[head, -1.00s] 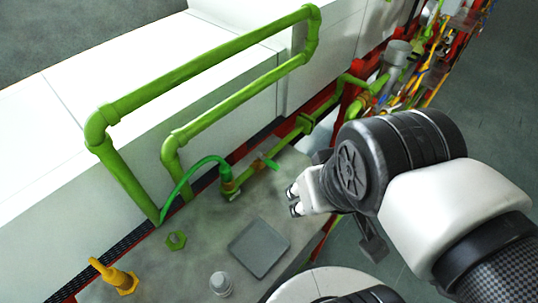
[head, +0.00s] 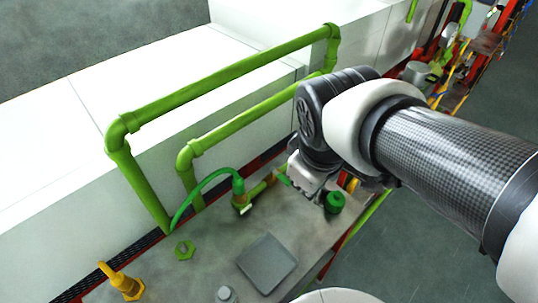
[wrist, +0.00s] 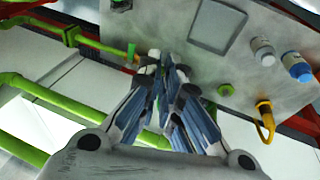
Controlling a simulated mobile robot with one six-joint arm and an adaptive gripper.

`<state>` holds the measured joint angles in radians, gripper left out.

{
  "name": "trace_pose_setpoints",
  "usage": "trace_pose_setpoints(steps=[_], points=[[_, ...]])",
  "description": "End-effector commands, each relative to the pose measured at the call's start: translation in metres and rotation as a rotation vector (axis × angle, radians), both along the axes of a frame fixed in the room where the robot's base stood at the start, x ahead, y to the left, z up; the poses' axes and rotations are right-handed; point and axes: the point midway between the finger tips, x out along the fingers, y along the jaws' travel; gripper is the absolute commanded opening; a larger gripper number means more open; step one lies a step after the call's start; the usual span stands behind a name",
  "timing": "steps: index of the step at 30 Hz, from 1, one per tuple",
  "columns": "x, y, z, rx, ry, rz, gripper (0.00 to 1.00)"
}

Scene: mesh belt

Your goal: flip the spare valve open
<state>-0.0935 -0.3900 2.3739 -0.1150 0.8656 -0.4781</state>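The valve I take to be the spare valve sits in the low green pipe run beside the bench, and its green lever (head: 283,178) sticks out across the pipe. In the wrist view a short green piece that looks like this lever (wrist: 121,57) shows just left of the fingertips, beside an orange-brown fitting. My gripper (head: 303,190) points down close to the right of the lever. In the wrist view my gripper's fingertips (wrist: 166,66) are a narrow gap apart, with no object seen held. Contact with the lever cannot be told, and my wrist hides part of the pipe.
A grey tray (head: 267,262), a green nut (head: 182,250), a yellow hooked piece (head: 122,281) and a green round object (head: 334,202) are on the bench. White and blue bottles (wrist: 297,66) also show. Tall green pipes (head: 225,80) stand behind, and a green hose (head: 200,182) arches nearby.

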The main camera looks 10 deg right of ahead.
Motion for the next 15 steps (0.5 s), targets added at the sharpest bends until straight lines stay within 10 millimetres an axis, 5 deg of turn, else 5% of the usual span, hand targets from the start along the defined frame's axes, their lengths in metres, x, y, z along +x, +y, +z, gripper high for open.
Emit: trace_pose_setpoints(steps=[8,15], points=[[0.074,0.023,-0.046,-0.214,0.141,0.583,0.00],[0.125,0.051,-0.105,-0.357,0.255,1.081,0.00]])
